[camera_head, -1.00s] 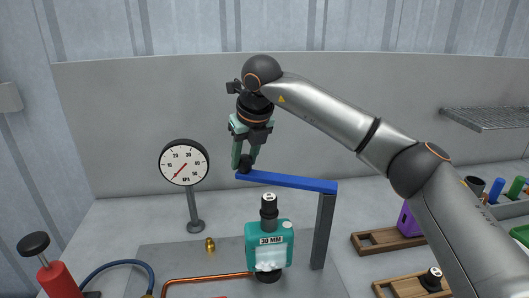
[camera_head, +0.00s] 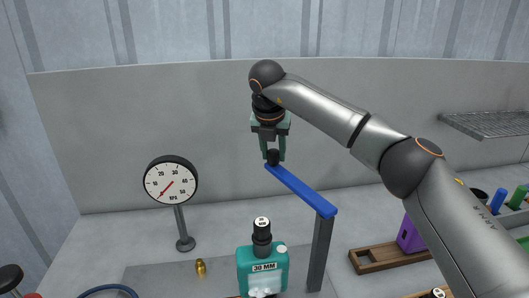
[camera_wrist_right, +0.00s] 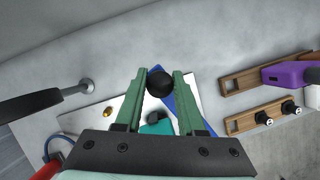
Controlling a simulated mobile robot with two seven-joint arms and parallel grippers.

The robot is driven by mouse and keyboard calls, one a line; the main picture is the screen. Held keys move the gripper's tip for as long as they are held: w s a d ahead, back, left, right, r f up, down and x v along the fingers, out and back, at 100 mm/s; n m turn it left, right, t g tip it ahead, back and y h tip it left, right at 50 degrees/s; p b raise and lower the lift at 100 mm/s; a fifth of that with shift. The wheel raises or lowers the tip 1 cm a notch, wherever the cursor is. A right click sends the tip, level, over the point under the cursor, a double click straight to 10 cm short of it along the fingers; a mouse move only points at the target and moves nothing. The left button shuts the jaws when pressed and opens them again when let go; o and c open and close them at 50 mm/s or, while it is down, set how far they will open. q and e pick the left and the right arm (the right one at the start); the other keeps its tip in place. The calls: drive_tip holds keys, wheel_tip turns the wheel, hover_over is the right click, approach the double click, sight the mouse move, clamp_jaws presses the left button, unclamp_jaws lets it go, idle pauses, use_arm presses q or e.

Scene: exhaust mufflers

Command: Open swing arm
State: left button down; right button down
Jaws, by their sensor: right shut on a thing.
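The swing arm (camera_head: 302,190) is a blue bar on top of a grey post (camera_head: 319,254). It points back and to the left from the post. A black knob (camera_head: 272,157) stands at its free end. My right gripper (camera_head: 273,155) has its green fingers shut around this knob. In the right wrist view the knob (camera_wrist_right: 159,83) sits between the two fingertips (camera_wrist_right: 160,82), with the blue bar (camera_wrist_right: 185,104) running away beneath. A teal block marked 30 MM (camera_head: 263,268) with a black top stands left of the post. My left gripper is not in view.
A round pressure gauge (camera_head: 171,182) stands on a pole to the left. A small brass fitting (camera_head: 200,268) is on the grey plate. Wooden holders (camera_head: 375,257) and a purple part (camera_head: 409,236) are at the right. The area behind the bar is clear.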

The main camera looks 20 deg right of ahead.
drive_tip(key=shift+w+d+m, duration=0.1)
drive_tip(key=shift+d+m, duration=0.3)
drive_tip(key=shift+d, duration=0.15)
drive_tip(key=c, duration=0.5)
unclamp_jaws()
drive_tip(key=b+v, duration=0.1)
drive_tip(key=v, duration=1.1)
drive_tip(key=shift+r, duration=0.3)
drive_tip(key=shift+a, duration=0.1)
